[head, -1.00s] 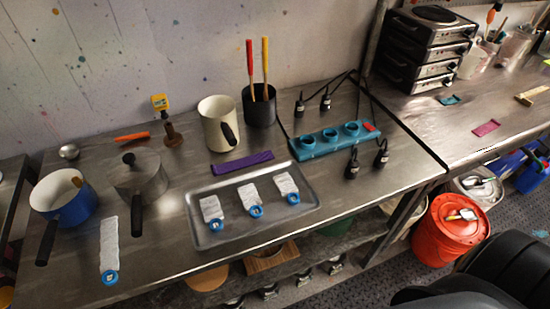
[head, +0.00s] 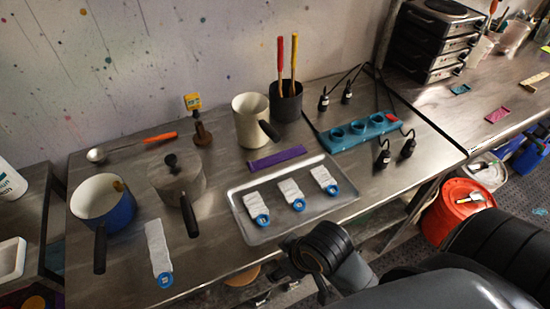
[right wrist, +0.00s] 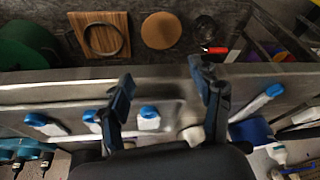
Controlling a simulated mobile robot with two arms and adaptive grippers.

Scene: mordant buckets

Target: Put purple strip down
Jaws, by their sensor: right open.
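A purple strip (head: 277,159) lies flat on the steel table, just behind the grey tray (head: 331,209) and in front of the cream jug (head: 250,122). Nothing is gripping it, and I do not see it in the right wrist view. My right gripper (right wrist: 162,90) is open and empty, its two dark fingers spread above the table's front edge. In the head view my right arm comes in from the lower right; its fingers cannot be made out there. My left gripper is in neither view.
Several white strips with blue ends lie in the tray, and another white strip (head: 158,246) lies left of it. A blue pot (head: 118,210), a grey pot (head: 177,182), a black holder (head: 286,104) and a teal rack (head: 358,132) with corded plugs stand around.

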